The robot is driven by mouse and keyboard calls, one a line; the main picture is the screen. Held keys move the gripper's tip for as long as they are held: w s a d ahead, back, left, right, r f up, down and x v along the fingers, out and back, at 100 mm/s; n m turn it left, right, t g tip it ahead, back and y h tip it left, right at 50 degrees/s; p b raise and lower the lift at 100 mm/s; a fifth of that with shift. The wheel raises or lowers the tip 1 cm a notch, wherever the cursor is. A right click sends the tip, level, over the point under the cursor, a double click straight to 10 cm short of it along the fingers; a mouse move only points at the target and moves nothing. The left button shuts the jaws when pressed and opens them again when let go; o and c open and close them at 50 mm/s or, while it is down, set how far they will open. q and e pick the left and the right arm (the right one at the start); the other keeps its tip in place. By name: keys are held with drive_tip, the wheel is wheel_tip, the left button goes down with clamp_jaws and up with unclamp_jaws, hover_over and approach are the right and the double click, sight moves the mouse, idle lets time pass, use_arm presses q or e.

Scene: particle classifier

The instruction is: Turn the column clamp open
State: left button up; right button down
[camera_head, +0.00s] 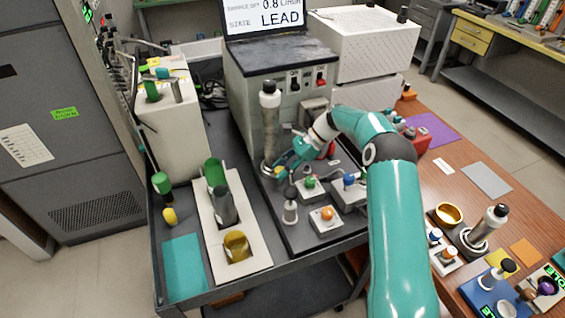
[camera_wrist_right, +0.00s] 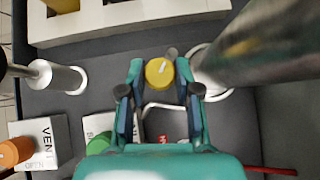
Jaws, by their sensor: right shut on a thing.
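The column (camera_head: 269,125) is a tall, dull metal cylinder with a white and black top, standing upright on the dark bench. In the wrist view its blurred body (camera_wrist_right: 255,55) leans in from the upper right. A round yellow knob (camera_wrist_right: 159,72) with a white mark, apparently the column clamp's, sits beside the column foot. My right gripper (camera_wrist_right: 160,85) has its two teal fingers closed on this knob from either side. In the head view the right gripper (camera_head: 285,173) is low at the column foot, and the knob is hard to make out there. My left gripper is not in view.
Button boxes with green (camera_head: 309,183), blue (camera_head: 348,180) and orange (camera_head: 326,214) tops stand close to the right gripper. A small post (camera_head: 290,208) stands in front. A cream rack (camera_head: 253,257) holding cylinders lies to the left. The instrument cabinet (camera_head: 275,60) rises behind.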

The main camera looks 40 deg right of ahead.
drive_tip(key=shift+w+n+g+p, duration=0.1)
drive_tip(key=shift+n+g+p, duration=0.5)
drive_tip(key=shift+n, duration=0.4)
drive_tip(key=shift+d, duration=0.1)
drive_tip(key=c, duration=0.8)
unclamp_jaws()
